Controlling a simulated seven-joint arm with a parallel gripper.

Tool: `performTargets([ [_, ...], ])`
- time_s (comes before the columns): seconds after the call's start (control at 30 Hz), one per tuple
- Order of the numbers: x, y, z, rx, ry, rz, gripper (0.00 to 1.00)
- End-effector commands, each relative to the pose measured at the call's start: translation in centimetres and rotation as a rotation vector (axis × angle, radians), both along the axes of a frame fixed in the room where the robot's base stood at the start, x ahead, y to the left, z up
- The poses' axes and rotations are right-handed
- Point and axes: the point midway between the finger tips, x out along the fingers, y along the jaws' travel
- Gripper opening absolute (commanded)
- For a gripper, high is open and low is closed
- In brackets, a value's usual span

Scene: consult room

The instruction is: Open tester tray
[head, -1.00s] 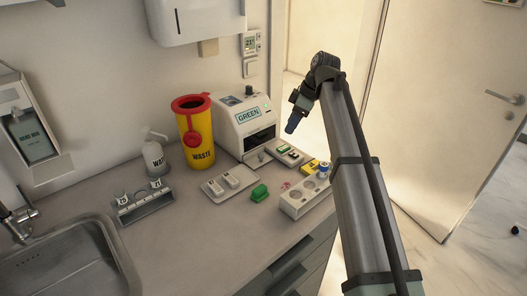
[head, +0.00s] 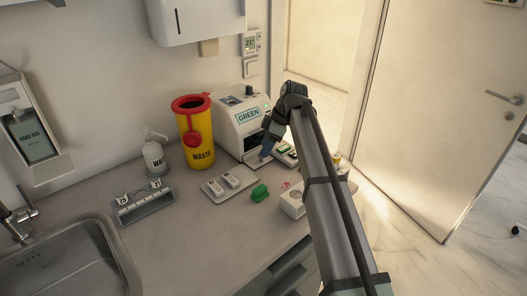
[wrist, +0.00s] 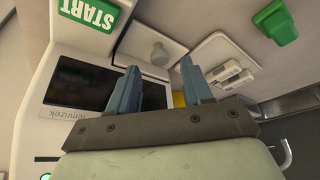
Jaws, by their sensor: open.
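The wrist view shows the dark front close up (wrist: 82,82), beside a green "START" label (wrist: 88,12). My gripper (head: 266,149) is in front of the tester's right side, fingers pointing down.
A yellow waste bin (head: 197,140) with red lid stands left of the tester. A plate with white cartridges (head: 215,190), a green block (head: 259,192) and a partly hidden white holder (head: 291,203) sit in front. A rack (head: 142,207) and sink (head: 70,262) are further left.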

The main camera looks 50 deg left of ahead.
Motion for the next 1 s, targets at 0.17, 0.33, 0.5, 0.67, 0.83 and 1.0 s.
performTargets([
  [0.17,-0.6,0.5,-1.8,0.0,0.0,0.0,0.5],
  [0.33,-0.8,0.8,-2.5,0.0,0.0,0.0,0.5],
  [0.5,-0.8,0.8,-2.6,0.001,-0.001,0.0,0.5],
  [0.67,-0.8,0.8,-2.6,0.001,-0.001,0.0,0.47],
  [0.83,-0.8,0.8,-2.6,0.0,0.0,0.0,0.3],
  [1.0,-0.8,0.8,-2.6,0.0,0.0,0.0,0.14],
])
